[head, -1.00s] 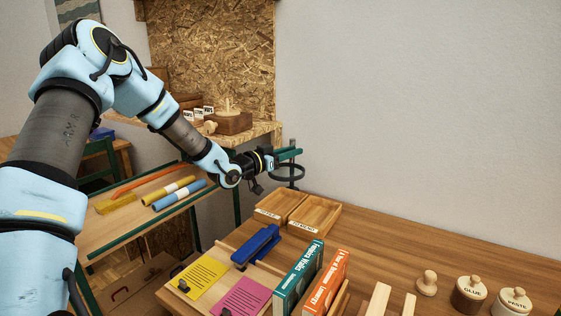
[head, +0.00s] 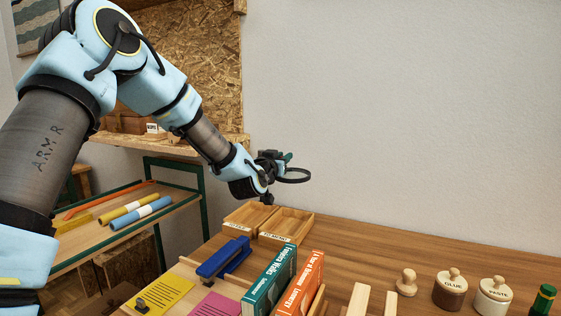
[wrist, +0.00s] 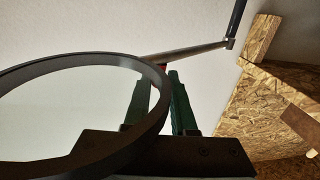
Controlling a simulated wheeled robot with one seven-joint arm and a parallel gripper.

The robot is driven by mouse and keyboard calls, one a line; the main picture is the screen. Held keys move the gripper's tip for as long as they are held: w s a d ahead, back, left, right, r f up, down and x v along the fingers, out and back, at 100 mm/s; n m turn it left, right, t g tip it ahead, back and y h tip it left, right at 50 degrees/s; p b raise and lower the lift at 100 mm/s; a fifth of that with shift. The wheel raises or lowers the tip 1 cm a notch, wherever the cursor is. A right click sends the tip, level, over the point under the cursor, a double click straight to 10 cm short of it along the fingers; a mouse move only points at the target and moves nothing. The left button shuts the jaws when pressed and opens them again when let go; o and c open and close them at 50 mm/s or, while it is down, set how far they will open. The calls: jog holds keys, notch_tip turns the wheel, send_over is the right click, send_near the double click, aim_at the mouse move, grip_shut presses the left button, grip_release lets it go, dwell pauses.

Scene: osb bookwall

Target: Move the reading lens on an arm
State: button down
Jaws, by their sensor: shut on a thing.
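The reading lens is a black ring (head: 295,175) at the end of a thin arm, and it hangs in the air beside my gripper (head: 284,158) in the head view. In the wrist view the lens ring (wrist: 158,88) fills the lower left, close to the camera. A metal rod (wrist: 195,51) runs from near my green fingertips to a dark post (wrist: 236,22) at the upper right. My gripper (wrist: 162,88) is shut on the lens arm close to the ring. The ring hides part of the fingers, so the exact contact is not clear.
Two wooden trays (head: 262,236) stand on the desk below my gripper. A blue stapler (head: 223,258), upright books (head: 270,280), a wooden knob (head: 406,283) and glue (head: 450,290) and paste (head: 492,295) jars stand nearer. The desk's back right is clear against the wall (head: 420,120).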

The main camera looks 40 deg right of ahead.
jog(key=c, duration=0.7)
grip_release()
jog(key=shift+c, duration=0.2)
jog(key=b+v, duration=0.2)
jog(key=v, duration=0.8)
jog(key=shift+s+a, duration=0.25)
jog(key=shift+a, duration=0.1)
jog(key=w+a+f+n+g+y+p, duration=0.15)
jog(key=a+y, duration=0.25)
jog(key=a, duration=0.5)
jog(key=w+a+f+n+y+p, duration=0.2)
jog(key=a+f+y, duration=0.1)
jog(key=a, duration=0.6)
jog(key=w+a+f+n+g+y+p, duration=0.15)
jog(key=a+y, duration=0.25)
jog(key=a, duration=0.5)
jog(key=s+a+n+g+y+p, duration=0.2)
jog(key=s+a, duration=0.4)
jog(key=a, duration=0.4)
jog(key=s+a+n+g+y+p, duration=0.1)
jog(key=s+a+n+g+p, duration=0.1)
jog(key=s+a, duration=0.4)
jog(key=a+n+g, duration=0.1)
jog(key=a, duration=0.2)
jog(key=shift+a+f+y, duration=0.3)
jog(key=shift+a+y, duration=0.1)
